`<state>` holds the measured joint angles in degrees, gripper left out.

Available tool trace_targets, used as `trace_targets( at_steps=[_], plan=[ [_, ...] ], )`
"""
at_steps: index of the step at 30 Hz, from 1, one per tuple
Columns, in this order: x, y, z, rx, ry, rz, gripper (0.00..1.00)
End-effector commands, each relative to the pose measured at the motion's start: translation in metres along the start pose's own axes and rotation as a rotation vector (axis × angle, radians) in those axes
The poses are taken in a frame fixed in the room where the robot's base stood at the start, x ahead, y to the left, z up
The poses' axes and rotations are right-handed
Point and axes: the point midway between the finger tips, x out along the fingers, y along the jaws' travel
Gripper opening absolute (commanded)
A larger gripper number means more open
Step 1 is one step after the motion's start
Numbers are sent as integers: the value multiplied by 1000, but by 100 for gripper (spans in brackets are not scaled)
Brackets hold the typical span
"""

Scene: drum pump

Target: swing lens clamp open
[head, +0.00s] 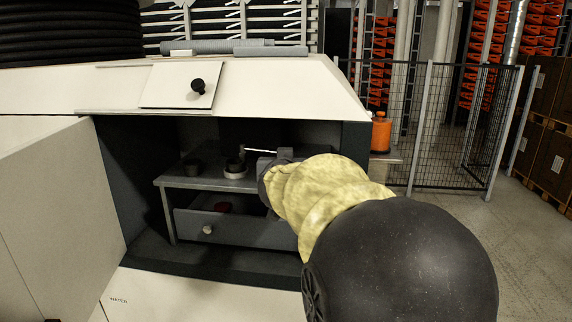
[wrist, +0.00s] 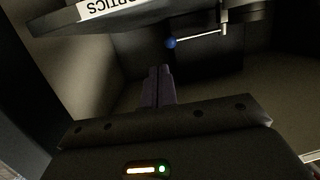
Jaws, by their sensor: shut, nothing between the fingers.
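The clamp lever shows in the wrist view as a thin pale rod (wrist: 198,38) with a blue ball (wrist: 170,43) on its left end. Its right end meets a grey post (wrist: 223,20) by a dark plate with an upside-down "OPTICS" label (wrist: 100,6). My gripper (wrist: 159,70) is shut and empty, its tips just short of the ball in the picture; whether they touch it I cannot tell. In the head view the pale rod (head: 262,150) shows above the small bench, beside my gripper (head: 266,163). My arm hides the bench's right part.
The grey bench (head: 180,182) stands inside a dark recess. An open white door (head: 60,200) flanks the left.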

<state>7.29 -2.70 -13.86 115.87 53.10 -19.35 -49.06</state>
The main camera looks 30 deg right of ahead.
Motion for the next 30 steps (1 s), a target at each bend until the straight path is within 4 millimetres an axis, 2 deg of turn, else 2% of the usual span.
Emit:
trace_targets(
  at_steps=[3, 9, 26, 29, 30],
  plan=[
    [-22, -3, -2, 0, 2, -9, 0],
    [-39, -2, -1, -2, 2, -10, 0],
    [-38, 4, 1, -1, -1, 0, 0],
    [-37, -4, 15, -9, -22, -27, 0],
    [-37, -11, 25, -17, -38, -51, 0]
  ],
)
